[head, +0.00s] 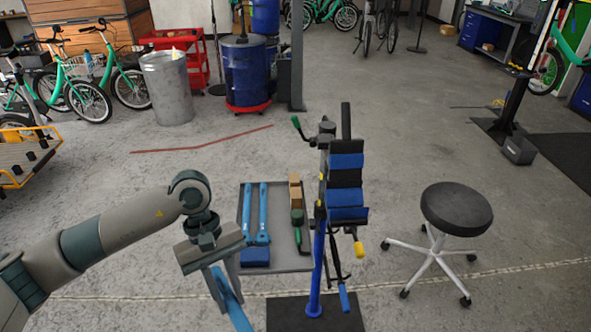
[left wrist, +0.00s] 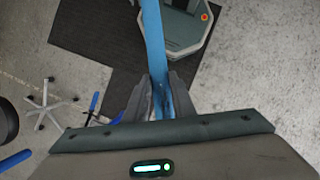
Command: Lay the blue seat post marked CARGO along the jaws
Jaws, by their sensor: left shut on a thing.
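My left gripper (head: 228,300) is shut on a blue seat post (head: 237,313), which hangs tilted from it and runs out of the bottom of the head view. In the left wrist view, the post (left wrist: 154,45) passes between the fingertips (left wrist: 158,97). No CARGO marking is readable on it. The jaws with blue pads (head: 346,197) are at the top of the repair stand (head: 317,265), to the right of my left gripper and apart from it. My right gripper is in neither view.
A grey tray (head: 284,262) holds two more blue posts (head: 247,212), a blue block (head: 255,257), a wooden block (head: 295,187) and a dark green mallet (head: 297,219). A black stool (head: 456,209) stands right of the stand. A dark mat (head: 285,314) lies under the stand.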

